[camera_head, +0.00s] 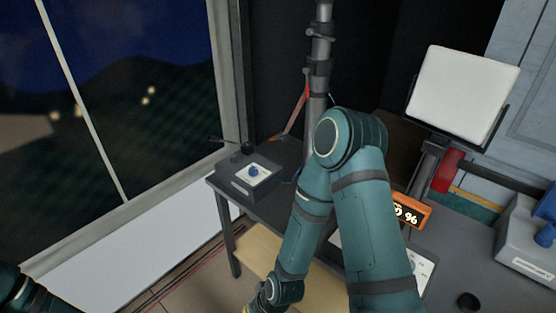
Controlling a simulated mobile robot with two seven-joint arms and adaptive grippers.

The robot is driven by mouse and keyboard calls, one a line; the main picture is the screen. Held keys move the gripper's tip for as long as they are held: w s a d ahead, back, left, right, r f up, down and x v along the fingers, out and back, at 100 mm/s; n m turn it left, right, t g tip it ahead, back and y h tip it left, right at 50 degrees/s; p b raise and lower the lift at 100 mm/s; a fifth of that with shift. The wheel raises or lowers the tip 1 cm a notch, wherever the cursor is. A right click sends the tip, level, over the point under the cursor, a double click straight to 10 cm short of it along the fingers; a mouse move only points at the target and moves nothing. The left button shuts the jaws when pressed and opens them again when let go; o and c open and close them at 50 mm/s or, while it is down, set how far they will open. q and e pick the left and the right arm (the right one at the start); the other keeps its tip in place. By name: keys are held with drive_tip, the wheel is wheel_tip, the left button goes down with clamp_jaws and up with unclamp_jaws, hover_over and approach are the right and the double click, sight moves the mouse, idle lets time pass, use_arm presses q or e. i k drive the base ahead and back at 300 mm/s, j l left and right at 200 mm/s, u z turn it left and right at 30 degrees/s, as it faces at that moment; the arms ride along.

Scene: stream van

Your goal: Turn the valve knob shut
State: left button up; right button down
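A blue knob (253,171) sits on a white plate on top of a dark grey box (239,184) at the left end of the desk. A second blue knob (545,235) shows at the right edge on a light grey housing (526,252). I cannot tell which one is the valve knob. Neither knob is visibly touched.
The dark desk (447,262) carries an orange-framed sign (411,212) and a small dark round object (468,302). A metal pole (318,75) stands behind, with a white panel light (462,95) to its right. A large window (110,100) fills the left.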

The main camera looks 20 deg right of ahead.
sight(253, 171)
drive_tip(key=i+j+z, duration=0.2)
drive_tip(key=z, duration=0.25)
drive_tip(key=i+j+z, duration=0.3)
drive_tip(key=z, duration=0.15)
drive_tip(key=i+j+z, duration=0.15)
drive_tip(key=j+z, duration=0.35)
drive_tip(key=i+j+z, duration=0.1)
drive_tip(key=j+z, duration=0.35)
